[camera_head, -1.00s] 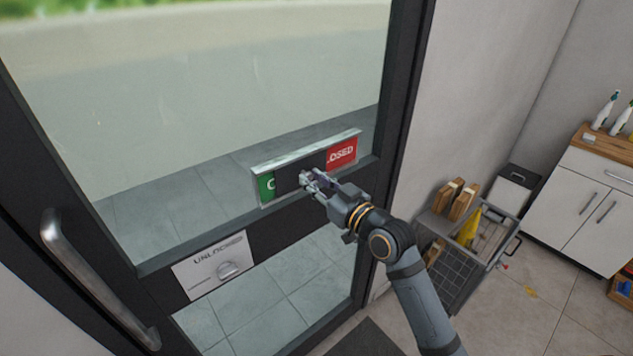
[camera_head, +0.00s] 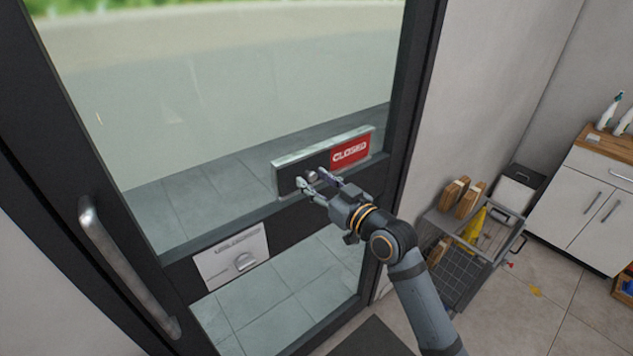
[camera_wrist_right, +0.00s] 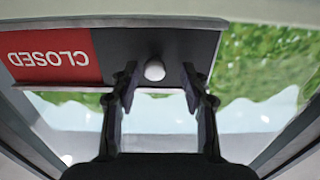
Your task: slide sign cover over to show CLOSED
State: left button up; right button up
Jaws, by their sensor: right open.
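The sign (camera_head: 283,164) is fixed on the glass door. Its red CLOSED panel (camera_head: 350,152) shows fully at the right end. The dark sliding cover (camera_head: 289,180) sits over the left end, and no green shows. The cover's round knob (camera_head: 312,177) stands out from it. My right gripper (camera_head: 318,181) is open, with its fingers around the knob. In the right wrist view the knob (camera_wrist_right: 154,71) sits between the two spread fingertips, with gaps visible, and the CLOSED panel (camera_wrist_right: 52,57) appears upside down. My left gripper is not in view.
A wire cart (camera_head: 456,262) with wooden blocks and a yellow item stands right of the door. A white cabinet (camera_head: 592,205) is at the far right.

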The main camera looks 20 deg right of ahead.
notch_tip(320, 180, up, 10)
dwell(0.4)
